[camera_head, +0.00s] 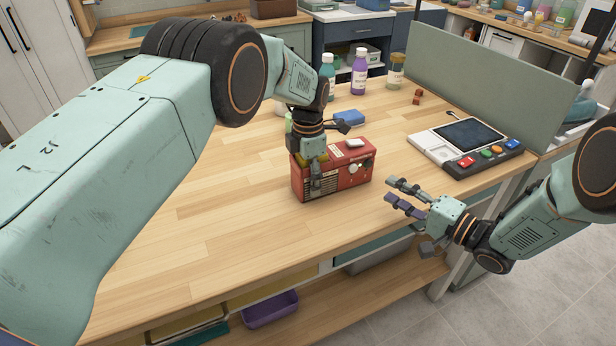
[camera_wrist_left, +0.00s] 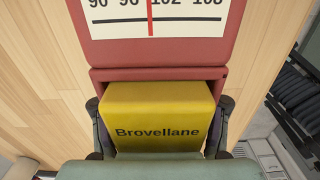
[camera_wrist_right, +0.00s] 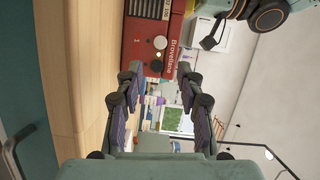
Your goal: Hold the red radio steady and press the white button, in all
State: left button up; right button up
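The red radio (camera_head: 338,186) stands on the wooden table. My left gripper (camera_head: 316,172) straddles its left part from above, one finger against the front. In the left wrist view the fingers flank a yellow block (camera_wrist_left: 155,110) lettered "Brovellane", below a white dial panel (camera_wrist_left: 152,18); they look shut on the radio body. The right wrist view shows two pale round controls (camera_wrist_right: 159,43) on the red face; I cannot tell which piece is the button. My right gripper (camera_head: 394,190) is open and empty, right of the radio, apart from it.
A console with coloured buttons (camera_head: 465,145) lies right of the radio. A blue block (camera_head: 349,118) and several bottles (camera_head: 359,75) stand behind it. A grey-green partition (camera_head: 480,85) edges the table. The table in front of the radio is clear.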

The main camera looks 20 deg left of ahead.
pick_arm(q)
jog(key=shift+s, duration=0.1)
jog(key=c, duration=0.3)
pick_arm(e)
jog(key=shift+s+r, duration=0.1)
pick_arm(q)
jog(key=c, duration=0.7)
pick_arm(e)
jog(key=shift+c, duration=0.3)
grip_shut()
dwell(0.4)
